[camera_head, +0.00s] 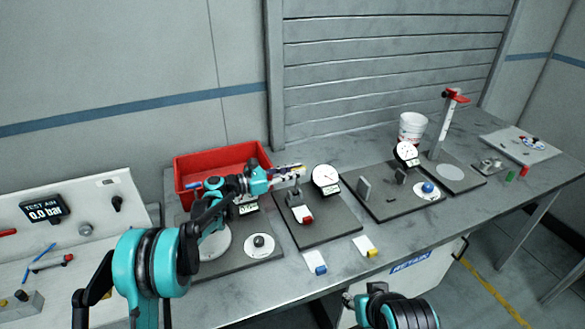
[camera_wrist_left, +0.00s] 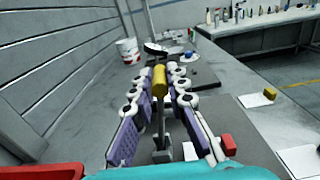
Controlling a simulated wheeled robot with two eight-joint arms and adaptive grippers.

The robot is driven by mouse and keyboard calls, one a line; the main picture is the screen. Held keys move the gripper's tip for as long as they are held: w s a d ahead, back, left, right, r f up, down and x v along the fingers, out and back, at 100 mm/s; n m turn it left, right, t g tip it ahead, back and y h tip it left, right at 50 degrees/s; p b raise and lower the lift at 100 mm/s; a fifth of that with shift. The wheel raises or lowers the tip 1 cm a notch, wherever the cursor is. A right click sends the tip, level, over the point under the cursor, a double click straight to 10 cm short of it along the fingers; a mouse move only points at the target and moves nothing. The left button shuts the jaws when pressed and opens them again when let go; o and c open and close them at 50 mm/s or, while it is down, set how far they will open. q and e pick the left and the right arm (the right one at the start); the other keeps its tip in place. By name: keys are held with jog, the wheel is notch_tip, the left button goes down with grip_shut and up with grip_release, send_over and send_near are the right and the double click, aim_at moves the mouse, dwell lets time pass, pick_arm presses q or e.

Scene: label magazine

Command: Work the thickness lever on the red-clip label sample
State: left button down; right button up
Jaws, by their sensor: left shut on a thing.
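The thickness gauge has a round white dial (camera_head: 325,176) and stands on a dark plate (camera_head: 335,231). The label sample with the red clip (camera_head: 307,220) lies at the gauge's foot; the red clip also shows in the left wrist view (camera_wrist_left: 228,145). My left gripper (camera_head: 297,172) is at the gauge, just left of the dial. In the left wrist view its purple-padded fingers (camera_wrist_left: 160,95) are on either side of the lever with a yellow knob (camera_wrist_left: 160,80), and are shut on it. The fingers and lever hide part of the gauge. My right gripper is not visible; only part of that arm shows.
A blue-clip sample (camera_head: 320,270) and a yellow-clip sample (camera_head: 371,253) lie near the table's front edge. A red bin (camera_head: 222,152) stands behind my left arm. Another dial gauge (camera_head: 406,152) and a white bucket (camera_head: 412,128) stand to the right.

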pick_arm(q)
jog(key=shift+s+d+f+m+b, duration=0.25)
jog(key=shift+s+f+m, duration=0.1)
jog(key=shift+s+m, duration=0.3)
jog(key=shift+s+d+f+m+b, duration=0.25)
jog(key=shift+s+f+m, duration=0.15)
jog(key=shift+s, duration=0.45)
jog(key=shift+s+d+f+m+b, duration=0.15)
jog(key=shift+s+d+f+m, duration=0.15)
jog(key=shift+s+m, duration=0.35)
jog(key=shift+s, duration=0.1)
jog(key=c, duration=1.5)
grip_release()
jog(key=shift+a, duration=0.1)
jog(key=v, duration=1.2)
